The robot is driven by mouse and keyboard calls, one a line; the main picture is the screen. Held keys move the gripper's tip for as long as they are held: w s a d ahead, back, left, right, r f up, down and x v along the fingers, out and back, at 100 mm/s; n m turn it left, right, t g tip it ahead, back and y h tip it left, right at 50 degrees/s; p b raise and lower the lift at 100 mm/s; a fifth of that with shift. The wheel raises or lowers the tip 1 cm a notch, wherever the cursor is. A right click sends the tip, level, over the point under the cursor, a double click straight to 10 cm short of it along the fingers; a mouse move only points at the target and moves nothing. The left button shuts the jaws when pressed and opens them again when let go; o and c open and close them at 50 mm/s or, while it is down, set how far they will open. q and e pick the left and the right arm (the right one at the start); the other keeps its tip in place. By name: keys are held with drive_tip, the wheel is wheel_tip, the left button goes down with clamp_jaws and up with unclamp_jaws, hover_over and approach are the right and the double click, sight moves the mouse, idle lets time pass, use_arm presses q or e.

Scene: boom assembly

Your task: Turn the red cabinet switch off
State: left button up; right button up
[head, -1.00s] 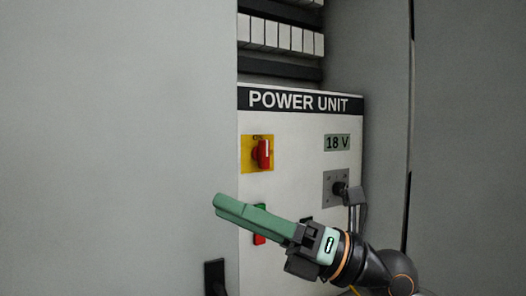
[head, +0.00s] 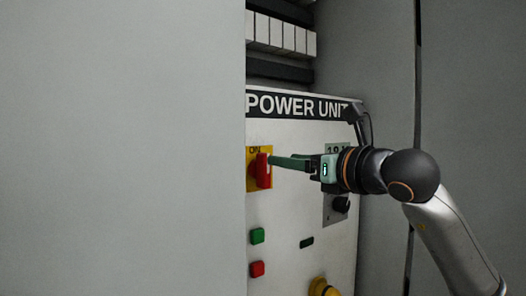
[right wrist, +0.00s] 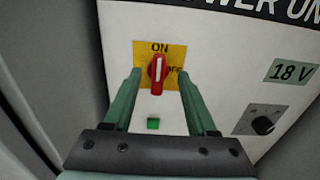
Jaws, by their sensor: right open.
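The red cabinet switch (head: 262,170) sits on a yellow plate (head: 252,184) on the white power unit panel. In the right wrist view the red switch (right wrist: 157,72) stands upright, its white line pointing up to the word ON on the yellow plate (right wrist: 144,50). My right gripper (head: 270,161) reaches in from the right, its fingertips close to the switch. In the right wrist view its green fingers (right wrist: 158,77) are open, one on each side of the switch with gaps between. Whether they touch it is not clear. My left gripper is not in view.
Below the switch are a green button (head: 257,236) and a red button (head: 257,269). A black knob (head: 341,204) sits to the right, under my arm. A yellow knob (head: 320,287) is at the bottom. A grey cabinet door (head: 120,150) stands left of the panel.

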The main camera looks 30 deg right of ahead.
sight(264, 153)
drive_tip(key=shift+w+a+p, duration=0.2)
drive_tip(key=shift+w+p, duration=0.45)
drive_tip(key=shift+w, duration=1.4)
drive_tip(key=shift+w+a+p, duration=0.15)
drive_tip(key=shift+w+p, duration=0.45)
drive_tip(key=shift+w, duration=1.4)
drive_tip(key=shift+c, duration=0.2)
clamp_jaws()
